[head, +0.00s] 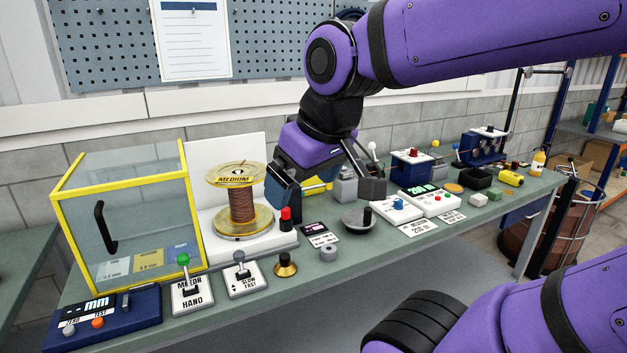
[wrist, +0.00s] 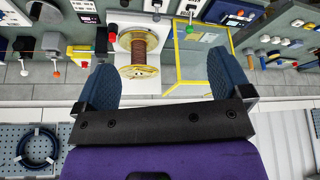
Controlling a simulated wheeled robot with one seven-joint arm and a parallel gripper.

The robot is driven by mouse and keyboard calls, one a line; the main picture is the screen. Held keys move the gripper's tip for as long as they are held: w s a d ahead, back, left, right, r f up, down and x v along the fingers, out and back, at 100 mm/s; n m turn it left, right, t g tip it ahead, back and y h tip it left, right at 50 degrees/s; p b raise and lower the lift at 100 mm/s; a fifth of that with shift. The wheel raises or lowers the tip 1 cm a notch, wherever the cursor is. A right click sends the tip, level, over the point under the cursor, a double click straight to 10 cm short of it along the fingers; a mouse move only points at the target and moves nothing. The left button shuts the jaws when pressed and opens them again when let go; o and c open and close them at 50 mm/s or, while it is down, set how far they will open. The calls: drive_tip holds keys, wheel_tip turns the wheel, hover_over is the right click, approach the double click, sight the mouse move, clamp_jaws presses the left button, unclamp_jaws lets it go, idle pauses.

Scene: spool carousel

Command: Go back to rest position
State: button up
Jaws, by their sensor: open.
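My gripper (head: 326,196) hangs over the bench in the middle of the head view, fingers apart and nothing between them. In the wrist view my gripper (wrist: 162,82) also shows its two dark blue fingers wide apart. A spool (head: 241,200) with brown winding and a yellowish top flange marked MEDIUM stands upright on a round plate to the left of my gripper. The spool (wrist: 139,56) shows beyond the fingers in the wrist view, apart from them. My arm reaches in from the upper right of the head view.
A yellow-framed clear guard box (head: 130,220) stands left of the spool. Levers with a green knob (head: 183,259) and a grey knob (head: 239,257) sit at the bench front. A red-topped post (head: 286,214) is close to my gripper. Control boxes (head: 411,167) line the bench to the right.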

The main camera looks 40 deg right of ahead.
drive_tip(key=shift+s+r+m, duration=0.2)
drive_tip(key=shift+s+m, duration=0.3)
drive_tip(key=shift+s, duration=0.55)
